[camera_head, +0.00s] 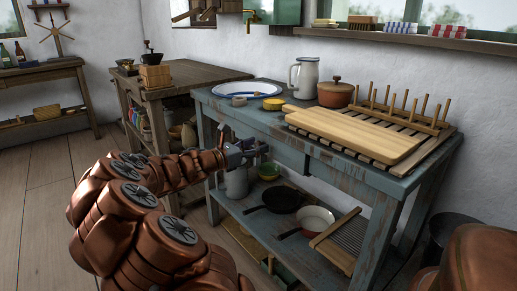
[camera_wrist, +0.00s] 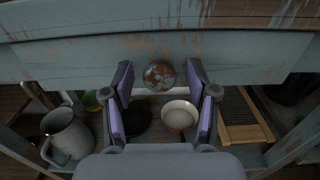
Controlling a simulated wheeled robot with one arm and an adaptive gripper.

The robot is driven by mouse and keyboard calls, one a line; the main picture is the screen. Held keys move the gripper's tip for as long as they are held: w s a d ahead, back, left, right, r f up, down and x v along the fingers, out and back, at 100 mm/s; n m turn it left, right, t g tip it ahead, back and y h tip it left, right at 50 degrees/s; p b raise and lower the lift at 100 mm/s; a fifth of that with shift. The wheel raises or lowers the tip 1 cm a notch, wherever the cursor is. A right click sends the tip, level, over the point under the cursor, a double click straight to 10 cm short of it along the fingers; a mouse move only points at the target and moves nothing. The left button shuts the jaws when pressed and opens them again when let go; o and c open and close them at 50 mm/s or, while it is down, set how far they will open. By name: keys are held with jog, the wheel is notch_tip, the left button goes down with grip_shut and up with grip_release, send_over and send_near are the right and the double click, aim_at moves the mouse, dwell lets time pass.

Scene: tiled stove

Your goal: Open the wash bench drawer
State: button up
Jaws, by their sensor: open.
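The wash bench (camera_head: 405,184) is worn blue-grey wood, with a top and a lower shelf. In the wrist view its drawer front (camera_wrist: 90,56) spans the upper part, with a round, rusty knob (camera_wrist: 159,75) at its middle. The drawer looks closed. My gripper (camera_wrist: 160,70) is open, its purple-padded fingers on the left and right of the knob, with gaps visible on both sides. In the head view my gripper (camera_head: 246,152) is at the bench front, where it hides the knob.
A cutting board (camera_head: 350,136), red-brown pot (camera_head: 335,93), white jug (camera_head: 303,77) and basin (camera_head: 247,88) stand on the bench top. The lower shelf holds a dark pan (camera_head: 283,199), a white pan (camera_head: 316,220) and a washboard (camera_head: 343,238). Floor at left is clear.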

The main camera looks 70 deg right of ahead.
jog(key=shift+s+d, duration=0.3)
jog(key=shift+d, duration=0.25)
grip_shut()
dwell(0.5)
